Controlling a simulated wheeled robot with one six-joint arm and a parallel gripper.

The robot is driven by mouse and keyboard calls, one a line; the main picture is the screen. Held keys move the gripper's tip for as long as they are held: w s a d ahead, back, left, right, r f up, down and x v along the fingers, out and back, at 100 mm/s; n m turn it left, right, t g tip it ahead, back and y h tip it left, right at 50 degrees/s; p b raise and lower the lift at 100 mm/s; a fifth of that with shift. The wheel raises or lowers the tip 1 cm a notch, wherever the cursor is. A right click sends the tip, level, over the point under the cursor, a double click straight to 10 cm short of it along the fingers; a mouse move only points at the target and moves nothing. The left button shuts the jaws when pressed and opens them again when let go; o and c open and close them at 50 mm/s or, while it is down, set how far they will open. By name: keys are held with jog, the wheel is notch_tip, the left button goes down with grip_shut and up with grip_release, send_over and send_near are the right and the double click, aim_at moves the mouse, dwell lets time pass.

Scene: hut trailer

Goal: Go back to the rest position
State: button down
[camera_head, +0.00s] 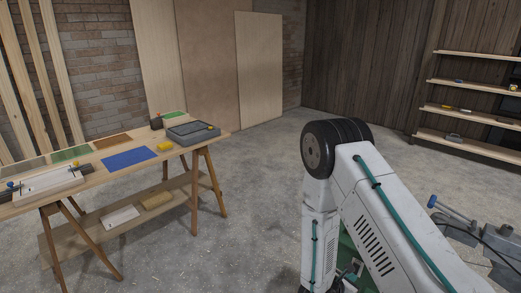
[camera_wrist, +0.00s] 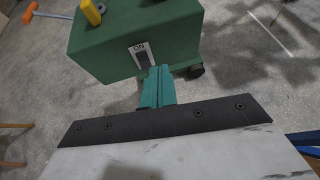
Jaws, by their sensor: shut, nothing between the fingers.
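My gripper (camera_wrist: 157,88) shows in the wrist view as teal fingers closed together, with nothing between them. The fingers reach out past a dark strip and a pale plate at the bottom of that view. In the head view my white arm fills the lower right, bent at a black joint, and the gripper itself is hidden or out of frame there. The arm stands apart from the workbench (camera_head: 166,151) in the picture.
A green box (camera_wrist: 185,28) marked ON lies beyond the fingertips; I cannot tell whether it is mine. An orange-headed tool (camera_wrist: 29,13) is at the upper left. Shelves (camera_head: 470,85) stand at the back right. Grey floor between bench and arm is clear.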

jog(key=s+d+r+m+g, duration=0.1)
jog(key=s+r+m+g, duration=0.25)
jog(key=r, duration=0.35)
jog(key=s+d+r+m+g+h, duration=0.1)
jog(key=s+d+r+m+g, duration=0.1)
jog(key=s+r+m+g, duration=0.25)
jog(key=s+d+r+m+g, duration=0.1)
jog(key=s+r+m+g, duration=0.15)
jog(key=r+m, duration=0.45)
jog(key=s+a+r+m+t+y, duration=0.1)
jog(key=s+a+r+m+y, duration=0.2)
jog(key=r, duration=0.5)
jog(key=s+a+r+m+t+y, duration=0.2)
jog(key=s+a+r+m+y, duration=0.1)
jog(key=s+r, duration=0.5)
jog(key=s+a+r+m+t+y, duration=0.2)
jog(key=s+a+r+m+y, duration=0.2)
jog(key=r, duration=0.5)
jog(key=shift+s+a+y, duration=0.3)
jog(key=shift+s+y, duration=0.6)
jog(key=shift+s, duration=0.15)
